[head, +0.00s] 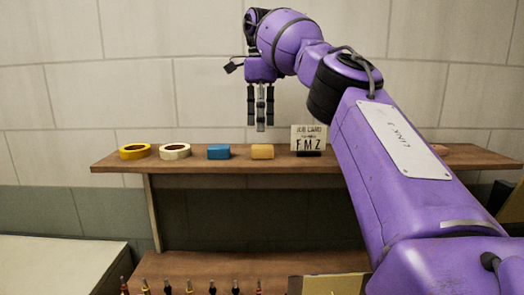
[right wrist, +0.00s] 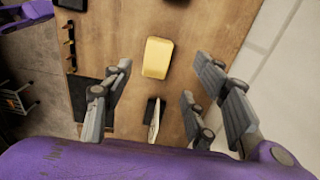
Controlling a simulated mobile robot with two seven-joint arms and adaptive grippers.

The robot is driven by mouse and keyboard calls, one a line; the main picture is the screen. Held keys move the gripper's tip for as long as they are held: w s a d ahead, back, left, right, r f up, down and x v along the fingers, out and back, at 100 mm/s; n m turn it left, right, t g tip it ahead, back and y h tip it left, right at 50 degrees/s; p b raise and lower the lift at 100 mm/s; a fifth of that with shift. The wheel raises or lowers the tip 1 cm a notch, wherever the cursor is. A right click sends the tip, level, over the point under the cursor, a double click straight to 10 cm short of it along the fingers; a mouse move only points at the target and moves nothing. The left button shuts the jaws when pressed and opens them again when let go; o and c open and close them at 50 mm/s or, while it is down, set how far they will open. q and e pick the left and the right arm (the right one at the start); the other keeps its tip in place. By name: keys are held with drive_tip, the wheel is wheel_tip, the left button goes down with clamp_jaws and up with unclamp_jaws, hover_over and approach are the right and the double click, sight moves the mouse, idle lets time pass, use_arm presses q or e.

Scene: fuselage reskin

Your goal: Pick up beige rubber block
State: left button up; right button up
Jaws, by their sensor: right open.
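The beige rubber block (head: 262,152) lies on the wooden shelf (head: 200,172), between a blue block and a sign. My right gripper (head: 261,122) points down above the shelf, over the beige block, with a gap between fingertips and block. In the right wrist view the beige block (right wrist: 157,57) shows whole, just beyond the space between the spread fingers (right wrist: 160,85). The right gripper is open and empty. My left gripper is not in view.
A blue block (head: 219,152), a white tape roll (head: 174,151) and a yellow tape roll (head: 135,151) lie left of the beige block. The sign card (head: 309,138) stands close on its right. A tiled wall (head: 150,90) is behind. Several tools stand below.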

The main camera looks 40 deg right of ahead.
sight(260, 146)
drive_tip(key=shift+s+a+f, duration=0.1)
drive_tip(key=shift+f, duration=1.1)
wheel_tip(260, 146, down, 3)
drive_tip(key=shift+a+f, duration=0.1)
drive_tip(key=shift+f, duration=0.6)
drive_tip(key=shift+c, duration=0.5)
drive_tip(key=c, duration=1.1)
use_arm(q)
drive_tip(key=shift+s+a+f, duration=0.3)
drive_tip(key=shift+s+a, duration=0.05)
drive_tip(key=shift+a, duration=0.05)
use_arm(e)
drive_tip(key=shift+c, duration=0.3)
